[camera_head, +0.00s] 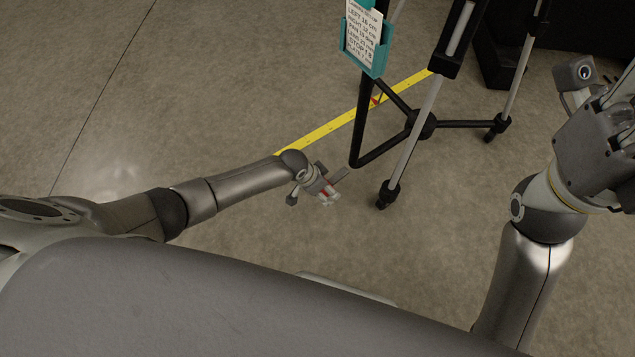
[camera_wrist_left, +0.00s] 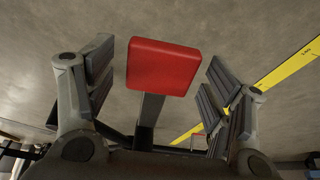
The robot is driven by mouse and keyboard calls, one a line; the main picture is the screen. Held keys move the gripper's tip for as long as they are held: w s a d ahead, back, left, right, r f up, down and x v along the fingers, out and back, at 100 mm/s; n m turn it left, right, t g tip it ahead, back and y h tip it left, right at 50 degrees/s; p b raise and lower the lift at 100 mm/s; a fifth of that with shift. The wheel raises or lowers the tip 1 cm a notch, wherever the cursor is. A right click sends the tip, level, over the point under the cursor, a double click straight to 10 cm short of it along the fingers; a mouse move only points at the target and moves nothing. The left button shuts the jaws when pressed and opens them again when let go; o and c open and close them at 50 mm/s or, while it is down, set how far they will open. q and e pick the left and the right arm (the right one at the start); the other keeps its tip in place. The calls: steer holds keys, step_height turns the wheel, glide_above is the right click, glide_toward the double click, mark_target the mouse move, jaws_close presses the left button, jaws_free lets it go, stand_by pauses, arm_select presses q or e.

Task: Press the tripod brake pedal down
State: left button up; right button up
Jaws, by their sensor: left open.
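The red brake pedal (camera_wrist_left: 163,67) is a rounded block on a dark bar. In the left wrist view it shows between the two spread fingers of my left gripper (camera_head: 333,189), with visible space on both sides. Whether anything touches it cannot be told. In the head view only a small red patch shows at this gripper, largely hidden by the fingers. The black and silver tripod (camera_head: 424,124) stands just beyond and to the right of my left gripper. My right gripper (camera_head: 619,105) is at the right edge, partly cut off, and its fingers are unclear.
A teal holder with a printed card (camera_head: 362,36) is mounted on the black frame by the tripod. A yellow measuring strip (camera_head: 325,132) runs along the floor behind. A dark piece of equipment (camera_head: 500,65) stands at the back right. The floor at left is clear.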

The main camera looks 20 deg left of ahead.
arm_select(q)
steer(key=v, duration=1.1)
steer(key=shift+s+r, duration=0.15)
steer(key=shift+r, duration=0.2)
